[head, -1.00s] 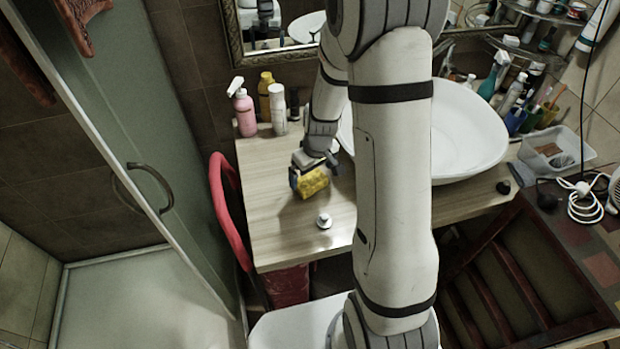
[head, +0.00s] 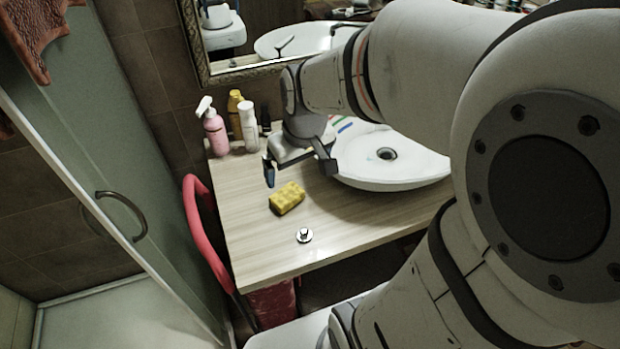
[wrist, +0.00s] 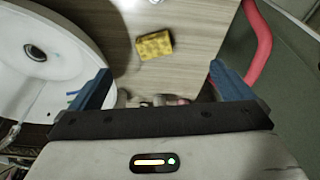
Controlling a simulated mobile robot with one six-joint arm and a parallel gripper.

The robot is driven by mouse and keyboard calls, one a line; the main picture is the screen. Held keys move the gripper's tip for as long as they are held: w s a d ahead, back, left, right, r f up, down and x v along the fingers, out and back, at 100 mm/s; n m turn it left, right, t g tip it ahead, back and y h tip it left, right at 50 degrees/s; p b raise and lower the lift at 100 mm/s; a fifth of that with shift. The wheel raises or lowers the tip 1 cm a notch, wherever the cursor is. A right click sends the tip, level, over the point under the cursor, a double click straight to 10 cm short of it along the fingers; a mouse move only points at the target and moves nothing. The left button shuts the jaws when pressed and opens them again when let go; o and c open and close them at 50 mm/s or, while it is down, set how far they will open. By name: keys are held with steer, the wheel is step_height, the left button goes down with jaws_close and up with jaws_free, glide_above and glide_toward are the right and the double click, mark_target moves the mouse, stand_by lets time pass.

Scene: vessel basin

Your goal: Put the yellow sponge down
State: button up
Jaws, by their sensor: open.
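The yellow sponge (head: 287,198) lies on the wooden countertop (head: 240,235), left of the white basin. It also shows in the wrist view (wrist: 154,45), apart from my fingers. My gripper (head: 298,175) is open and empty above the counter, a little behind and above the sponge in the head view. In the wrist view both blue fingers of my gripper (wrist: 155,82) are spread wide with nothing between them.
The white basin (head: 390,175) stands right of the sponge. A pink spray bottle (head: 215,132) and other bottles stand at the back left. A small metal stopper (head: 304,236) lies in front of the sponge. A red chair (head: 205,240) is at the counter's left edge.

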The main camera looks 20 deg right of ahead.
steer(key=s+r+m, duration=0.2)
steer(key=s+r, duration=0.2)
steer(key=s, duration=0.5)
steer(key=shift+a+r+t, duration=0.15)
steer(key=shift+t, duration=0.25)
steer(key=shift+c, duration=0.4)
